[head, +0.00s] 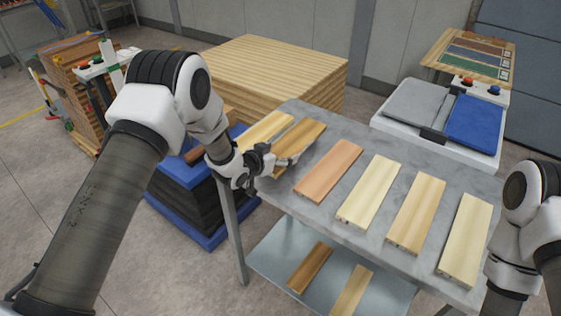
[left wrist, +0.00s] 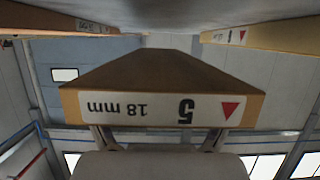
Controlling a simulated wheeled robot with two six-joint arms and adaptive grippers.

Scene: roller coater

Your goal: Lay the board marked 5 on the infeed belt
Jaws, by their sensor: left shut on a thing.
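The board marked 5 is brown wood; its end label, upside down in the left wrist view (left wrist: 160,108), reads 5 and 18 mm with a red triangle. My left gripper (head: 268,163) is shut on the near end of this board (head: 303,136), at the left end of the grey table; it also shows in the left wrist view (left wrist: 160,138). I cannot tell whether the board touches the table. A white machine with a grey belt (head: 414,104) and a blue belt (head: 474,122) stands behind the table; which is the infeed is unclear. My right gripper is out of view.
Several other boards lie in a row on the grey table (head: 325,221), a pale one (head: 264,130) left of the held board and an orange-brown one (head: 329,169) right of it. Two boards lie on the lower shelf (head: 267,257). A large timber stack (head: 270,68) stands behind.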

